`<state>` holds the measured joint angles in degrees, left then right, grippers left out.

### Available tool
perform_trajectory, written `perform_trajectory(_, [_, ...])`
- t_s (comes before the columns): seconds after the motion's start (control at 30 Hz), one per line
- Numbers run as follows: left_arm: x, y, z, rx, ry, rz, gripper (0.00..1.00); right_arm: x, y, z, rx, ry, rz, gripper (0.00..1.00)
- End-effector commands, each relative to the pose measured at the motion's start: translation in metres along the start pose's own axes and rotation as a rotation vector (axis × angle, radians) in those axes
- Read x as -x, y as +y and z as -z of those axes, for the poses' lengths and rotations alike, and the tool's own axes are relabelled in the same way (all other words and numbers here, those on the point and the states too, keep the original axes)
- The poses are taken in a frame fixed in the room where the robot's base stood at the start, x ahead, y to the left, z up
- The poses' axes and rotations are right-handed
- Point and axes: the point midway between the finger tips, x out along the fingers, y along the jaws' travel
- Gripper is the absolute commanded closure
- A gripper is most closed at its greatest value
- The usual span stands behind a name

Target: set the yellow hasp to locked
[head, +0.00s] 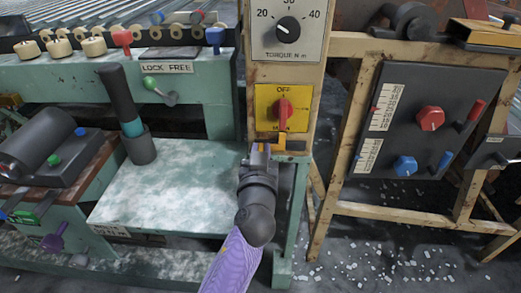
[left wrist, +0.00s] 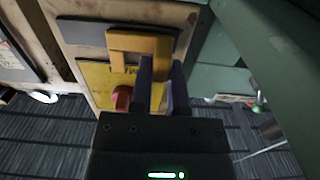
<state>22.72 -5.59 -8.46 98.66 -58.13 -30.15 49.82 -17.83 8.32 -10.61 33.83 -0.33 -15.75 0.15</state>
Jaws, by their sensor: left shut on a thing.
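The yellow hasp (head: 292,143) shows at the lower edge of the yellow switch plate (head: 264,107) on the wooden post, partly hidden by my left gripper. In the left wrist view the hasp (left wrist: 138,43) is an orange-yellow bracket, with one leg running between the fingers. My left gripper (head: 261,149) is shut on the hasp; its two fingers (left wrist: 162,80) stand either side of that leg. A red knob (head: 283,109) sits on the plate between the words OFF above and a partly hidden word below. My right gripper is not in view.
A torque dial (head: 288,30) is above the plate. A green bench (head: 165,190) stands to the left, with a lock/free lever (head: 160,90) behind it. A dark panel (head: 425,120) with red and blue knobs is on the right. Debris litters the floor at lower right.

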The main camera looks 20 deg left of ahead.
Motion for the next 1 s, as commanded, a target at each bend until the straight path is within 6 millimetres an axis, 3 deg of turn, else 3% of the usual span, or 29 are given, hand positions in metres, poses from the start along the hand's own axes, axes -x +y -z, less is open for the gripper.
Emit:
perform_trajectory(0.07, [0.0, 0.0, 0.0, 0.0, 0.0, 0.0, 1.0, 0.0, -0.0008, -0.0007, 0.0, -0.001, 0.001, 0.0])
perform_trajectory(1.0, [-0.0001, -0.0001, -0.0001, 0.0, 0.0, 0.0, 1.0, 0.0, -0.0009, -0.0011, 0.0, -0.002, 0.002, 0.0])
